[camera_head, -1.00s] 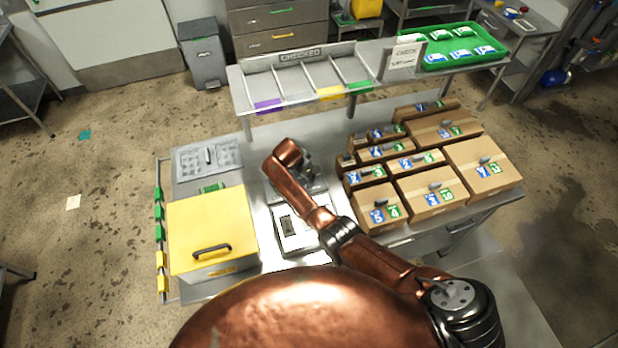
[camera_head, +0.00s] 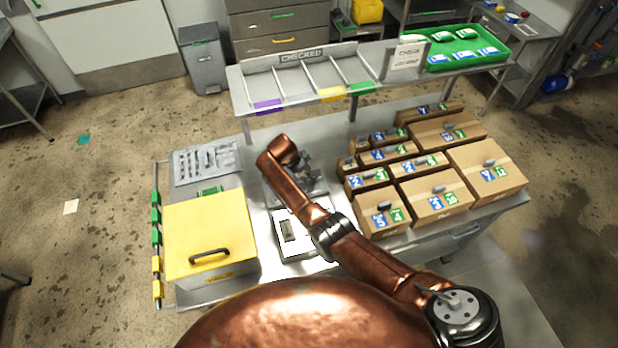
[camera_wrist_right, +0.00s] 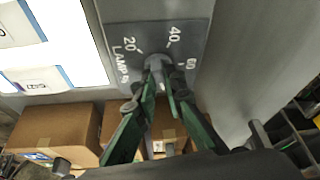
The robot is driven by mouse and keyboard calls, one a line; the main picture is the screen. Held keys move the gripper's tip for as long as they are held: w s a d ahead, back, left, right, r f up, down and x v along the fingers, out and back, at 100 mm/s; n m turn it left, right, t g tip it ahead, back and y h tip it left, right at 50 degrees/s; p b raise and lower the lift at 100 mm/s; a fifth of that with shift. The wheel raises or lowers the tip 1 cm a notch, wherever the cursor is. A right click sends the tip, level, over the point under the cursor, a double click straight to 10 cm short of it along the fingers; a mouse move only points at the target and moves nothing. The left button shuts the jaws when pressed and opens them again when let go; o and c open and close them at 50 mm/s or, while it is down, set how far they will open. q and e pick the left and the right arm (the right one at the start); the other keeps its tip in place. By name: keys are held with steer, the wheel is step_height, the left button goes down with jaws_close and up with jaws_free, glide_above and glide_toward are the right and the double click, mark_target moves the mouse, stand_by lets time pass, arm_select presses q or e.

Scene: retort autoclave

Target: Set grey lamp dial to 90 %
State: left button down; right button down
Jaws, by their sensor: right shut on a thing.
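The grey lamp dial (camera_wrist_right: 154,61) shows in the right wrist view, on a dark grey plate (camera_wrist_right: 190,32) marked "LAMP %", with 20, 40 and 60 readable around it. The rest of the scale is hidden or cannot be read. My right gripper (camera_wrist_right: 157,76) is shut on the dial's knob, its two green fingers meeting there from below in the picture. Which mark the dial points to is not clear. In the head view my right gripper (camera_head: 304,168) is partly hidden behind my copper-coloured arm, and the dial cannot be made out. My left gripper is not in view.
Cardboard boxes (camera_head: 432,193) crowd the bench to the right of my arm. A yellow box (camera_head: 207,225) with a black handle stands at left. A divided "CHECKED" shelf (camera_head: 240,88) runs behind, with a green tray (camera_head: 440,64) at its right end. A bright panel (camera_wrist_right: 55,40) lies beside the dial plate.

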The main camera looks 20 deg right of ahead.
steer(key=c, duration=2)
jaws_free()
steer(key=v, duration=1.2)
